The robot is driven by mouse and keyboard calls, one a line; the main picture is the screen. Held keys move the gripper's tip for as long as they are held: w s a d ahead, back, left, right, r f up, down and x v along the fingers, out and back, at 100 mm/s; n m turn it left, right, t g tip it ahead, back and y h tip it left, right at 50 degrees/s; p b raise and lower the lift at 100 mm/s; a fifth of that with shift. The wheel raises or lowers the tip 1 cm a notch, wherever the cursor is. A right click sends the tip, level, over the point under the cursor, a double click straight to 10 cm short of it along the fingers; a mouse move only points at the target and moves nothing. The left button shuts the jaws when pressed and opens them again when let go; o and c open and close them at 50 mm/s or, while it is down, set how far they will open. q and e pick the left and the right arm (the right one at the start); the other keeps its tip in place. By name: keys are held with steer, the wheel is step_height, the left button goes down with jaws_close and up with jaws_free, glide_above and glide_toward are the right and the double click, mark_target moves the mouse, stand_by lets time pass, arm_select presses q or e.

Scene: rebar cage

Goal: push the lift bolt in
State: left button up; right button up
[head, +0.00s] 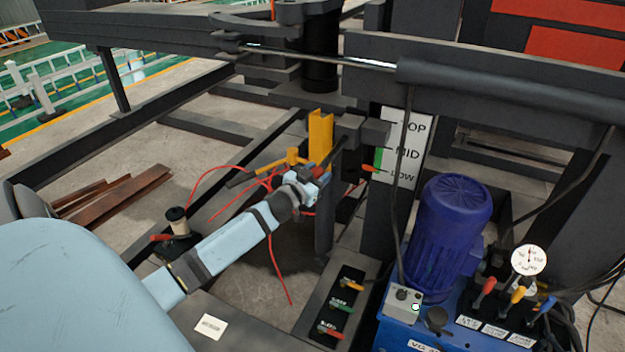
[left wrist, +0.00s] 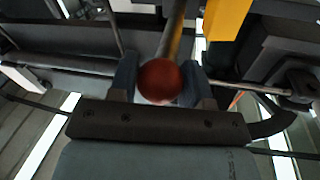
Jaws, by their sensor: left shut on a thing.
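My left gripper (head: 312,182) is beside the yellow upright bracket (head: 320,135) near the machine's dark post. In the left wrist view my left gripper (left wrist: 157,82) has its two fingers shut on a round red knob (left wrist: 158,79). A rod (left wrist: 174,38) runs away from the knob, up in that view. No separate bolt shows; I cannot tell how far any bolt is in. My right gripper is not in view.
A blue motor (head: 446,235), a gauge (head: 529,259) and coloured levers stand at the right. Red cables (head: 280,255) hang by my left arm. Brown steel bars (head: 120,195) lie left.

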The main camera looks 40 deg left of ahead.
arm_select(q)
steer(key=shift+r, duration=0.2)
steer(key=o, duration=1.1)
steer(key=shift+w, duration=0.1)
steer(key=shift+o, duration=0.8)
steer(key=shift+w+f, duration=0.15)
steer(key=s+d, duration=0.1)
steer(key=s, duration=1.2)
steer(key=shift+s+d+b, duration=0.2)
steer(key=shift+s+b, duration=0.2)
steer(key=shift+b, duration=0.05)
